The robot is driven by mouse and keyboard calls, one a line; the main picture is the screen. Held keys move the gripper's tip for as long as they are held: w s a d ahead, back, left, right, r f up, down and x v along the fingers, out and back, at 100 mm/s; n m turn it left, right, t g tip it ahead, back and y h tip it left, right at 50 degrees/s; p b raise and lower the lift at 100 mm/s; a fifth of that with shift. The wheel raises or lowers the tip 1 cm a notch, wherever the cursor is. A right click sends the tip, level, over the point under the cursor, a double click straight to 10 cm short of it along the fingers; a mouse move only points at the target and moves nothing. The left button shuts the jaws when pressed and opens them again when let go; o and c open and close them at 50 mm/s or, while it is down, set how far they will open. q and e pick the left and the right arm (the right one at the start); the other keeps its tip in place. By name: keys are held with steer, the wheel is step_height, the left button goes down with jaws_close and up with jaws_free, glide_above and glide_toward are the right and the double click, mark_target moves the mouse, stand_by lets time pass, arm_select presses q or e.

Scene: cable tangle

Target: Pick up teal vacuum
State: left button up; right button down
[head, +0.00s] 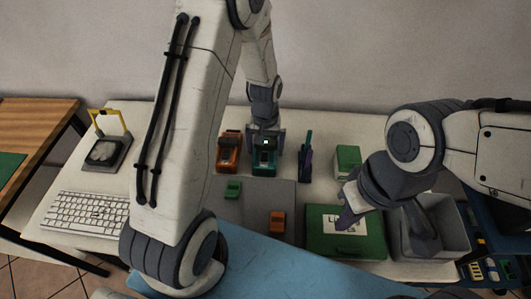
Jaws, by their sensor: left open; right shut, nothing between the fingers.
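The teal vacuum (264,160) stands at the back middle of the white table, between an orange device (228,153) and a slim purple-and-teal item (305,160). My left gripper (267,143) is open, right at the top of the teal vacuum. Its fingers appear to be on either side of the vacuum's upper part; I cannot tell whether they touch it.
A grey mat (255,213) holds a small green block (233,189) and an orange block (277,221). A smaller green box (347,158) stands at the back right. A grey bin (452,230) is at the right, a keyboard (85,219) at the left.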

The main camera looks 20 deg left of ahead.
mark_target(266, 145)
arm_select(q)
step_height(266, 145, down, 2)
steer(key=shift+f, duration=0.1)
steer(key=c, duration=1.5)
step_height(266, 145, up, 10)
steer(key=shift+r, duration=0.1)
